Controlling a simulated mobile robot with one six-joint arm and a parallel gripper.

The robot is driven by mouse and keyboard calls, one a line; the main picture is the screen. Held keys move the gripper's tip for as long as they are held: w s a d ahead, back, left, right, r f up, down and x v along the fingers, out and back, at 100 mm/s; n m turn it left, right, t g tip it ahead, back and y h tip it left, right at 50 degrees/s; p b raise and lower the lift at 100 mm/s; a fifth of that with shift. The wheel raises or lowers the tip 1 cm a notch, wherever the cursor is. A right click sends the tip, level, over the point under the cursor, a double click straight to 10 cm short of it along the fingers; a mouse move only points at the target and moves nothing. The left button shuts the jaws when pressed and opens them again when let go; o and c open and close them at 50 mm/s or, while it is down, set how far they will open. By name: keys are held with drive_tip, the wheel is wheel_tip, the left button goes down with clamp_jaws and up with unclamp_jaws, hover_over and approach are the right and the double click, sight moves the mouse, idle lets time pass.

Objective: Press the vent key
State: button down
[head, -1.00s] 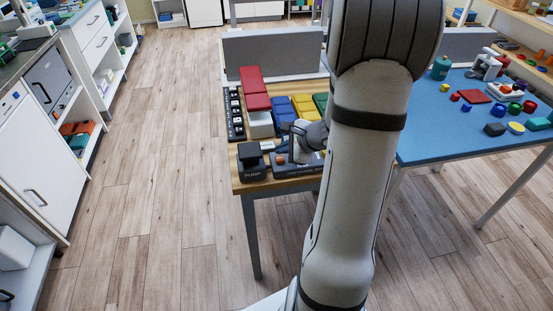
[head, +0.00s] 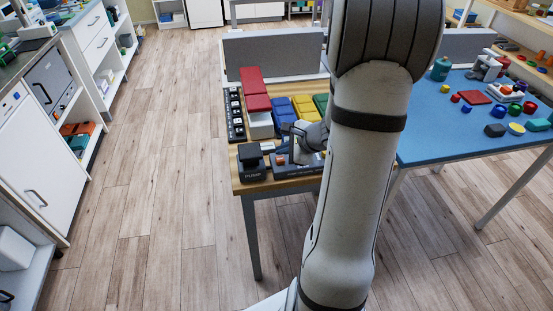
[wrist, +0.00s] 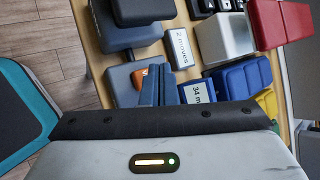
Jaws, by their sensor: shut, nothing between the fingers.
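A dark box labelled PUMP (head: 252,163) stands at the front left corner of the wooden table. Beside it is a low dark box with an orange button (head: 280,160); its label is partly hidden and I cannot read "vent" on any key. My gripper (head: 296,158) is over this box, largely covered by my arm in the head view. In the wrist view the closed fingers (wrist: 159,74) are close in front of an orange part (wrist: 139,77), with nothing between them. I cannot tell whether they touch it.
Red blocks (head: 254,88), blue blocks (head: 280,112) and yellow blocks (head: 304,108) stand behind on the table, with a row of black blocks (head: 234,115) along its left edge. Cards reading "2 moves" (wrist: 180,46) and "34 m" (wrist: 196,93) are near the fingers. A blue-topped table (head: 440,135) is at right.

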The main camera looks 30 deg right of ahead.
sight(284, 160)
drive_tip(key=shift+f, duration=0.1)
idle(0.6)
drive_tip(key=shift+s+f+b, duration=0.15)
drive_tip(key=shift+f+b, duration=0.25)
drive_tip(key=shift+b, duration=0.3)
drive_tip(key=shift+f+b, duration=0.45)
drive_tip(key=shift+b, duration=0.15)
idle(0.4)
drive_tip(key=shift+r, duration=0.15)
drive_tip(key=shift+r+p, duration=0.6)
drive_tip(key=shift+r, duration=0.2)
drive_tip(key=shift+r+p, duration=1.9)
drive_tip(key=shift+r, duration=0.65)
drive_tip(key=shift+f, duration=0.1)
